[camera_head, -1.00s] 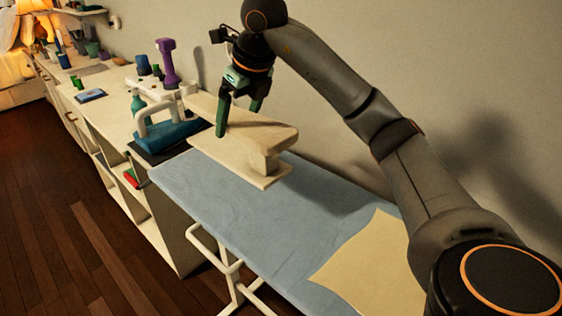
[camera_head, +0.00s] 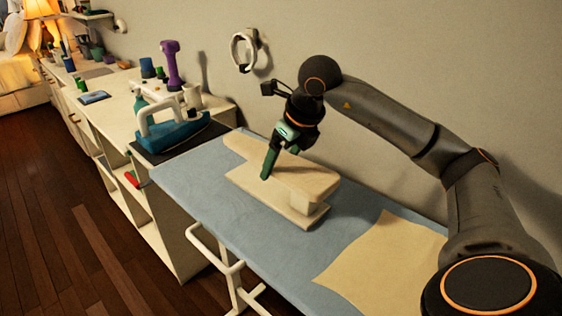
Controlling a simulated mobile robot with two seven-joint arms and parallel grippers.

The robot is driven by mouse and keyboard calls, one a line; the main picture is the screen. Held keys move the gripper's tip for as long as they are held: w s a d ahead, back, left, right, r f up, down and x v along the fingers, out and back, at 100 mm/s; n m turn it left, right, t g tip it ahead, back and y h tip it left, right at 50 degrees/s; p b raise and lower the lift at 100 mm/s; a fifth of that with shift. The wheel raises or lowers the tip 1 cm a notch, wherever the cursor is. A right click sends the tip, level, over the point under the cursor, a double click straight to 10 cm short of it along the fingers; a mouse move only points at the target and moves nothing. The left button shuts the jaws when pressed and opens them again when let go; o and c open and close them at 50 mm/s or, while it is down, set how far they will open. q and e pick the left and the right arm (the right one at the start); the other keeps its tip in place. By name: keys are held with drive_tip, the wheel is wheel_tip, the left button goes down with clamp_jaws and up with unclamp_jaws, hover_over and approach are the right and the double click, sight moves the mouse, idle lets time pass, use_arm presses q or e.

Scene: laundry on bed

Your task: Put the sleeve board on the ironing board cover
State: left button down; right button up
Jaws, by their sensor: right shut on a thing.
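The pale wooden sleeve board (camera_head: 300,184) is upright over the blue ironing board cover (camera_head: 205,182), around the middle of the board. Whether its base touches the cover or hangs just above it I cannot tell. My right gripper (camera_head: 272,163) is shut on the sleeve board near the middle of its top, with one green finger on the near side. The far finger is mostly hidden. My left gripper is not in view.
A cream cloth (camera_head: 383,262) lies on the cover at the front right. A blue and white iron (camera_head: 172,128) stands on a dark pad at the far end. A shelf unit (camera_head: 160,215) with bottles and cups runs along the wall. A white ring (camera_head: 243,52) hangs on the wall.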

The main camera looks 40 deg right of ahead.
drive_tip(key=o, duration=1.5)
drive_tip(key=p+v, duration=0.2)
drive_tip(key=v, duration=1)
drive_tip(key=shift+r, duration=0.1)
